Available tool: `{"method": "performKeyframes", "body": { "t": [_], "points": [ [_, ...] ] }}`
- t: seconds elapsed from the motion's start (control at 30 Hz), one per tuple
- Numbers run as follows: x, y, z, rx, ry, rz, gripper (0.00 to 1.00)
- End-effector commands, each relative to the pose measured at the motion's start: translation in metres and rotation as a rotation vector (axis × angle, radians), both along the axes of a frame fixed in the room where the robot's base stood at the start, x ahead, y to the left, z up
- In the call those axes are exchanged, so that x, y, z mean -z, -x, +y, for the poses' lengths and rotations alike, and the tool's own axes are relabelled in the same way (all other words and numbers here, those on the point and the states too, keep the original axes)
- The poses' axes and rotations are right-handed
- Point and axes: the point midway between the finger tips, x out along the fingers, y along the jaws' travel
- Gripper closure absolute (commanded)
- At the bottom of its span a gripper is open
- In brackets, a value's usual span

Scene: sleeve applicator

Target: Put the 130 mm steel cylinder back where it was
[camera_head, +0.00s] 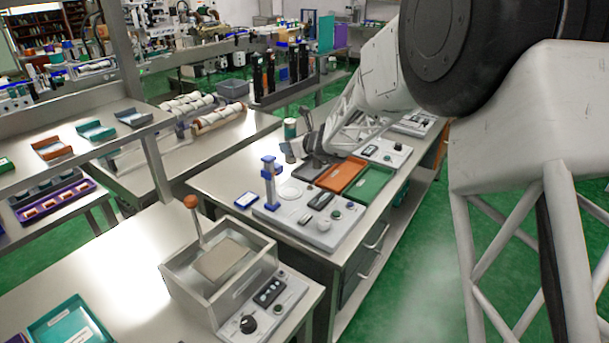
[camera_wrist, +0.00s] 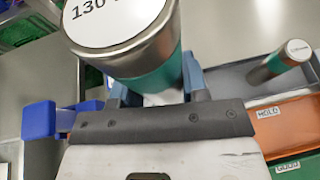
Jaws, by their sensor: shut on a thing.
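The steel cylinder (camera_wrist: 125,35) has a white top marked 130 and a teal band. In the wrist view it stands between the two blue-grey fingers of my gripper (camera_wrist: 155,88), which is shut on it. In the head view the cylinder (camera_head: 290,128) shows above the far bench by my gripper (camera_head: 298,146); its lower end is hidden.
Beside the grey tray are an orange HOLD tray (camera_head: 342,175) and a green GOOD tray (camera_head: 370,188). A blue-clamped post (camera_head: 270,180) rises from the control panel (camera_head: 318,228) nearer the camera. A steel box with a lever (camera_head: 220,262) stands on the front bench.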

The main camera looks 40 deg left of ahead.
Motion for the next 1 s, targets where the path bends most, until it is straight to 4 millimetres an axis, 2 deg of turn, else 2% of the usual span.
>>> {"method": "performKeyframes", "body": {
  "t": [0.33, 0.6, 0.8, 1.0],
  "points": [
    [0.005, -0.051, 0.018, -0.137, -0.017, -0.009, 1.0],
    [0.015, -0.089, 0.023, -0.248, -0.004, -0.006, 1.0],
    [0.022, -0.108, 0.022, -0.303, 0.011, 0.001, 1.0],
    [0.025, -0.116, 0.021, -0.328, 0.019, 0.004, 1.0]
  ]
}}
